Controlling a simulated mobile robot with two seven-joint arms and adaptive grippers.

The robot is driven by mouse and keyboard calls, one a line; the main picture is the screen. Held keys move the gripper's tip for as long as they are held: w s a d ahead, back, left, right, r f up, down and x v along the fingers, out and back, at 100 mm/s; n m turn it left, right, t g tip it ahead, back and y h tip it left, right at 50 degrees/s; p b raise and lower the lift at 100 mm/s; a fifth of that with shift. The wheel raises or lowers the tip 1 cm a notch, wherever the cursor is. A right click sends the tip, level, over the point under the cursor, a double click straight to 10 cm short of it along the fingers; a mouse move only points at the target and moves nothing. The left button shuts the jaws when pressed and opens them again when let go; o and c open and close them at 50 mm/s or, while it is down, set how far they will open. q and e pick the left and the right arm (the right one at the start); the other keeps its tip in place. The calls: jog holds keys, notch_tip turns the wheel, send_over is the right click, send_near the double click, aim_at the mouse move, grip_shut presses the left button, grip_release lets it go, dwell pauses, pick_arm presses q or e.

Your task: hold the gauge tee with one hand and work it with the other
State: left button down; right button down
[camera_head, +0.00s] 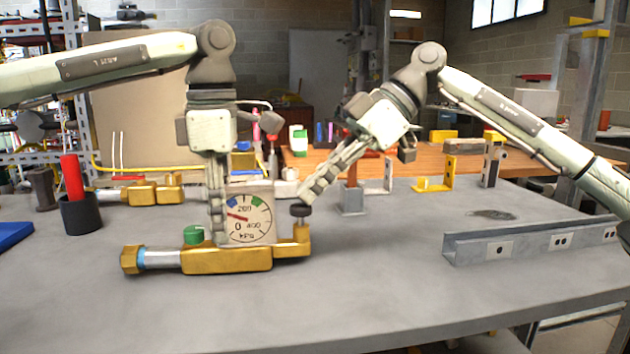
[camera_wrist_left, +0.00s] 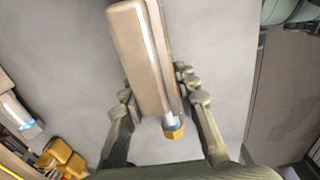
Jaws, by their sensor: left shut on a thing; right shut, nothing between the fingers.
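The gauge tee (camera_head: 228,259) is a brass body with a hexagonal end at left, a silver and blue band, a green knob (camera_head: 194,235), a square dial (camera_head: 247,218) and a black knob (camera_head: 300,210) on its right end. It lies level at the table's front; I cannot tell if it touches the table. My left gripper (camera_head: 217,240) points down, shut on it at the dial's left edge. In the left wrist view the fingers of this gripper (camera_wrist_left: 156,88) flank the beige gauge housing (camera_wrist_left: 143,60). My right gripper (camera_head: 306,194) is shut and empty, tilted, its tips close to the black knob.
Another brass fitting (camera_head: 145,191) lies at the back left. A dark cup (camera_head: 80,212) with a red stick stands at left, beside a blue object (camera_head: 12,234). A grey metal channel (camera_head: 520,242) lies at right. The table's front and centre right are clear.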

jog(key=shift+f, duration=1.3)
jog(key=a+r+v, duration=0.2)
jog(key=v, duration=1.1)
jog(key=shift+r, duration=0.15)
jog(key=shift+a, duration=0.1)
dwell(1.0)
